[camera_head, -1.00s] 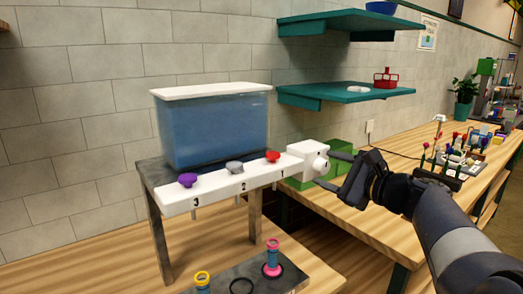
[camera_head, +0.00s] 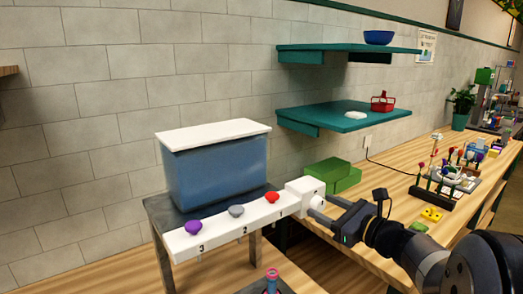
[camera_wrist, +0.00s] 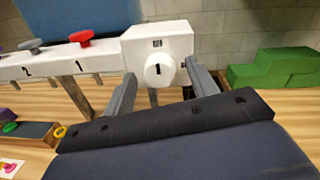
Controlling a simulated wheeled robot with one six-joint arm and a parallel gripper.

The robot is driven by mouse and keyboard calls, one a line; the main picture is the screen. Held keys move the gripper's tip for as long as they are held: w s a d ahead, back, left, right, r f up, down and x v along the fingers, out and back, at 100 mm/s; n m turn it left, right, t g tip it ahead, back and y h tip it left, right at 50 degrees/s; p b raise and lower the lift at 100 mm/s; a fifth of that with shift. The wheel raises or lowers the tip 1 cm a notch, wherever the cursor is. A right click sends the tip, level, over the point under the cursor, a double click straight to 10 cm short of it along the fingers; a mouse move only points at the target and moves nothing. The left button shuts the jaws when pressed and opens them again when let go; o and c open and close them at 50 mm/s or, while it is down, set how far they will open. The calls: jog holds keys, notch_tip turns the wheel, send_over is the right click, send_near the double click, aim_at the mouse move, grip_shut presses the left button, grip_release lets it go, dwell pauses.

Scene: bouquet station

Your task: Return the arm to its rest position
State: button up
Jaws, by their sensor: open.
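My gripper (camera_head: 318,206) is open, at the right end of a white dispenser bar (camera_head: 232,226) in the head view. In the wrist view, a white round knob (camera_wrist: 159,70) marked 1 on the bar's end block (camera_wrist: 172,40) shows between my two spread fingers. I cannot tell whether either finger touches the knob or block. My arm extends from the lower right of the head view, held out in front of the bar.
A blue tank (camera_head: 215,170) with a white lid stands behind the bar on a dark stand. Green blocks (camera_head: 333,174) lie beyond my gripper. Teal shelves (camera_head: 345,117) hang on the wall. Vials and small items (camera_head: 452,180) crowd the right bench.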

jog(key=m+p, duration=0.3)
jog(key=shift+r+p, duration=0.1)
jog(key=shift+p, duration=0.25)
jog(key=shift+m+p, duration=0.4)
jog(key=shift+f, duration=0.2)
